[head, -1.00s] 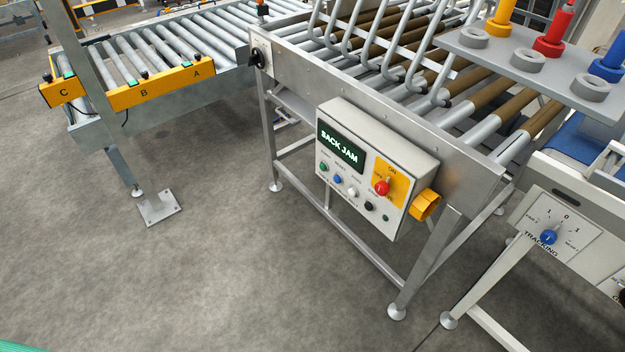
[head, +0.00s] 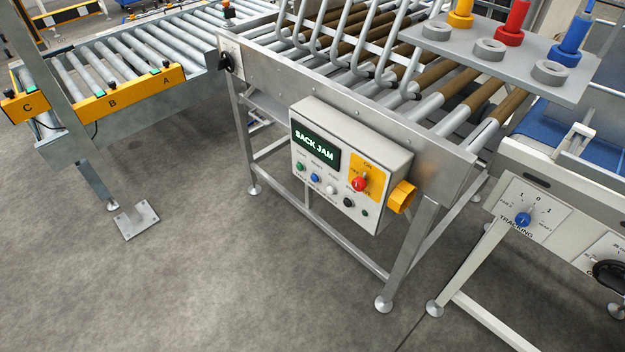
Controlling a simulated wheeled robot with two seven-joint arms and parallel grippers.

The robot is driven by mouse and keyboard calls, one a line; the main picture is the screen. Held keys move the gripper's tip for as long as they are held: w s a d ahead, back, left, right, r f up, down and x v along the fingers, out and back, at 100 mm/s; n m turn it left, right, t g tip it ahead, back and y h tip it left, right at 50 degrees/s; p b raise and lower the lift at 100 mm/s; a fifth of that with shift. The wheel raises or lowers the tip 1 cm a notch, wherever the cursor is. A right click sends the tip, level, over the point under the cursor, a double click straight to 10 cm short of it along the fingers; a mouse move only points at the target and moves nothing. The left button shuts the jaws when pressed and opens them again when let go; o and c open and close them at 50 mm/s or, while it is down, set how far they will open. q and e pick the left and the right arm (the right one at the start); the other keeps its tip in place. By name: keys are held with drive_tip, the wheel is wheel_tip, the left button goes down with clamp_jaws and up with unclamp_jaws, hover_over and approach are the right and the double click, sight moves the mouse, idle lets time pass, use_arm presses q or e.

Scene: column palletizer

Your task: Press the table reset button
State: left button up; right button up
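A white control box (head: 333,208) is fixed to the side of the metal roller table (head: 350,98) in the middle of the head view. Its dark display (head: 315,147) reads "SACK JAM". Below the display is a row of buttons: green (head: 300,166), blue (head: 315,177), white (head: 331,190) and black (head: 348,202), with a small green one (head: 365,212) at the right. The button labels are too small to read surely. A red knob (head: 360,183) sits on a yellow plate. Neither gripper is in view.
A roller conveyor (head: 120,60) with yellow plates A, B and C is at the left. A white frame with a blue tracking knob (head: 523,220) stands at the right. A grey shelf (head: 460,55) carries yellow, red and blue pieces. The floor (head: 200,285) in front is clear.

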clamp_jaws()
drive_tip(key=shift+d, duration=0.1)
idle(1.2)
